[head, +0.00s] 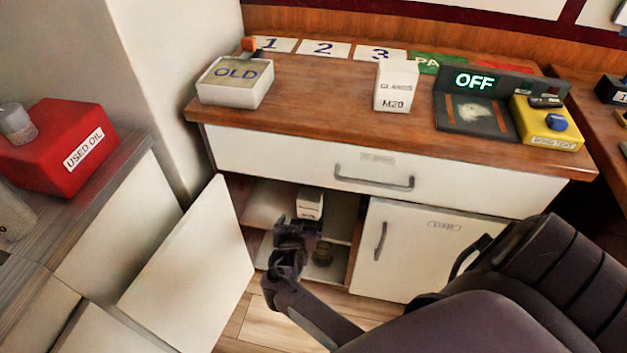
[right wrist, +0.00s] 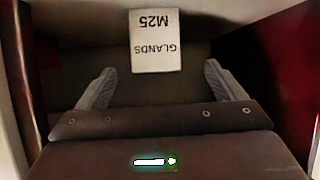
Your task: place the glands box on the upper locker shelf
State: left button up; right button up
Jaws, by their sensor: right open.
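A white box marked GLANDS M25 (right wrist: 157,42) is ahead of my right gripper (right wrist: 158,78) in the right wrist view, its label upside down there. The gripper's fingers are spread, with a gap between them and the box. In the head view a small white box (head: 310,203) stands on the upper shelf (head: 270,205) of the open locker, just behind my right gripper (head: 297,222), which partly hides it. Another white box, marked GLANDS M20 (head: 396,87), stands on the bench top. My left gripper is not in view.
The locker door (head: 190,270) is swung open to the left. A dark round item (head: 323,253) stands on the lower level. A drawer (head: 375,175) above and a closed cupboard door (head: 420,250) at right are shut. An OLD bin (head: 235,82) stands on the bench (head: 310,100).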

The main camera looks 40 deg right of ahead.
jog(key=s+a+f+n+g+y, duration=0.2)
jog(key=s+a+f+n+y, duration=0.25)
jog(key=s+f, duration=0.5)
jog(key=s+a+f+n+g+y, duration=0.2)
jog(key=s+f, duration=0.3)
jog(key=s, duration=0.4)
jog(key=s+a+f+n+g+y, duration=0.2)
jog(key=s+a+f+n+g, duration=0.1)
jog(key=s, duration=0.5)
jog(key=shift+s+a+f+n+y, duration=0.35)
jog(key=shift+a+f+n, duration=0.45)
jog(key=shift+f, duration=0.1)
